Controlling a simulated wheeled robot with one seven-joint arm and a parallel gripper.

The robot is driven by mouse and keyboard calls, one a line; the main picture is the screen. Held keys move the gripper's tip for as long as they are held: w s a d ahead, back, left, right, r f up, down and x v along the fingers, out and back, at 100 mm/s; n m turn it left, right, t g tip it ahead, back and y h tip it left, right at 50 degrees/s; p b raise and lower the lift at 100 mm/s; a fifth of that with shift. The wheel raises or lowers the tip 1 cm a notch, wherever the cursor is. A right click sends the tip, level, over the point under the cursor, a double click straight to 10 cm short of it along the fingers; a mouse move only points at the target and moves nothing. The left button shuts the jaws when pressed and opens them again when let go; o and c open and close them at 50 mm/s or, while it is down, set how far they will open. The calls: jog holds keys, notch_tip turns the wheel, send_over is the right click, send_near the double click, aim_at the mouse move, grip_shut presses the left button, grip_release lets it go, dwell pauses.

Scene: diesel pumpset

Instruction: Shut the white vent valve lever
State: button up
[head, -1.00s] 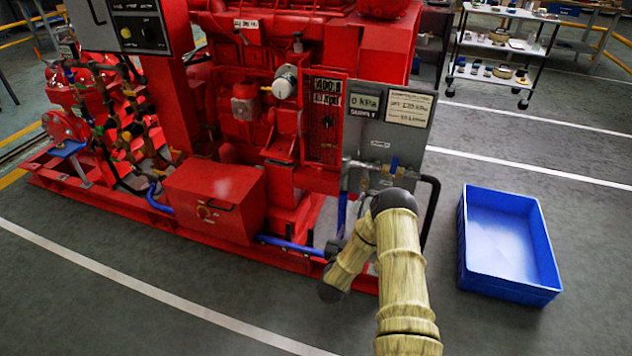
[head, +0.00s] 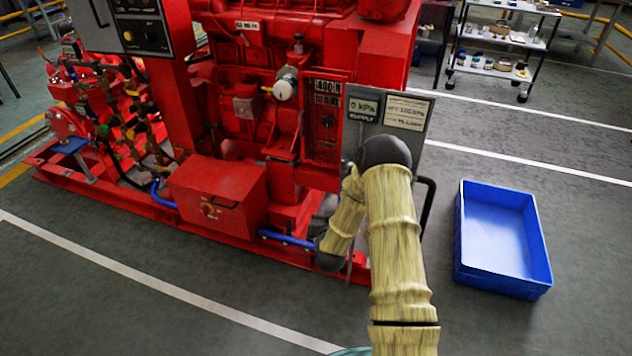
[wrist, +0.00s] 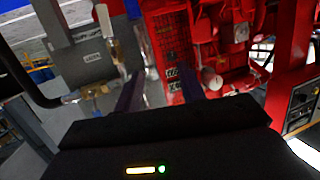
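In the wrist view, my gripper (wrist: 157,86) shows as two dark fingers standing apart, pointed at the pipework on the grey panel (wrist: 75,52). A pale, whitish lever-like bar (wrist: 104,20) stands on a brass fitting left of the fingers; blur leaves unclear whether it is the white vent valve lever. A pale upright piece (wrist: 142,45) shows near the gap between the fingers, and I cannot tell if they touch it. In the head view, my arm hides the gripper and the valves below the grey panel (head: 421,112).
The red pumpset (head: 255,100) fills the left and middle of the head view. A blue bin (head: 502,276) stands on the floor to the right. A shelf trolley (head: 508,40) stands at the back right. A black hose (head: 428,205) bends beside the panel.

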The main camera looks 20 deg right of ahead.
jog(key=s+a+r+n+g+y+p, duration=0.1)
jog(key=a+r+y+p, duration=0.1)
jog(key=r, duration=0.5)
jog(key=s+a+r+n+g+y+p, duration=0.1)
jog(key=s+a+r+g+p, duration=0.1)
jog(key=r, duration=0.5)
jog(key=a+p, duration=0.1)
jog(key=p, duration=0.1)
jog(key=shift+a+n+y+p, duration=0.15)
jog(key=shift+n+y+p, duration=0.25)
jog(key=shift+s, duration=0.1)
